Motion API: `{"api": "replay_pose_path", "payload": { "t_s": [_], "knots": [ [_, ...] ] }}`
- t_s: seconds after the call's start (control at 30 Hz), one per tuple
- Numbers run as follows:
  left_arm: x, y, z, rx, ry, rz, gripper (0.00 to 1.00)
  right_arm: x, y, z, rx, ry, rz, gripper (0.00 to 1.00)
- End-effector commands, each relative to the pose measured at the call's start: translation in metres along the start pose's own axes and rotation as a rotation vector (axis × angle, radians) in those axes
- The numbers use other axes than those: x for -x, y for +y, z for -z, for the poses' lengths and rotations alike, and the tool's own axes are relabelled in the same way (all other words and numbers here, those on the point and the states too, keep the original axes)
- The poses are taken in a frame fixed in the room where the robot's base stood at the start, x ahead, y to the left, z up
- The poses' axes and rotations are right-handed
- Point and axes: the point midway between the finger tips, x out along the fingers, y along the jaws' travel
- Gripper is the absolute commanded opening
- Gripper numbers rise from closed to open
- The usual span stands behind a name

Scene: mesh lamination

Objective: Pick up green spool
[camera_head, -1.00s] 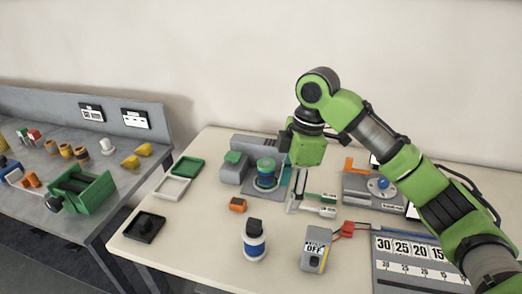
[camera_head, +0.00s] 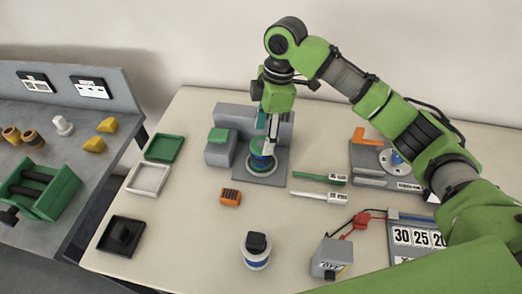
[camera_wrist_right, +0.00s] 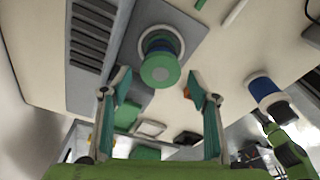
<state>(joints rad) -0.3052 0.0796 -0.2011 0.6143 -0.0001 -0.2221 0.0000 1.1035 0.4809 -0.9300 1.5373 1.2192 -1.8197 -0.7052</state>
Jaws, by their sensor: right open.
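The green spool (camera_head: 259,148) stands on the grey base of a machine near the back of the table, with a blue band and pale ring around its lower part. In the right wrist view, the spool (camera_wrist_right: 160,70) shows its round green end just ahead of the fingertips, roughly centred between them. My right gripper (camera_head: 271,135) hangs over the spool and partly covers it in the head view. Its two fingers (camera_wrist_right: 158,88) are spread and empty, and no contact shows. My left gripper is not in view.
The grey machine (camera_head: 275,172) rises behind and left of the spool. Green and white strips (camera_head: 318,178) lie to the right. Trays (camera_head: 148,178) are at the left.

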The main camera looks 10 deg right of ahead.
Motion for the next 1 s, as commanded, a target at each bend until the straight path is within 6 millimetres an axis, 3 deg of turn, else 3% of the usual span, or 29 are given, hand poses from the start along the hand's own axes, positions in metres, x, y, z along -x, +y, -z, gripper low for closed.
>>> {"api": "replay_pose_path", "payload": {
  "t_s": [0.27,0.6,0.87,1.0],
  "knots": [
    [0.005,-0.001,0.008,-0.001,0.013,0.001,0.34,-0.024,-0.001,0.000,-0.001,0.000,0.001,0.55],
    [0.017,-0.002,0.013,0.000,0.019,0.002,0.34,-0.068,-0.004,-0.002,0.000,0.000,0.001,0.55],
    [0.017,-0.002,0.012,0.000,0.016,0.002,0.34,-0.072,-0.004,-0.002,0.000,0.000,-0.001,0.55],
    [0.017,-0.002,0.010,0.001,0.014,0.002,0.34,-0.072,-0.004,-0.002,0.000,0.000,-0.001,0.24]
  ]
}}
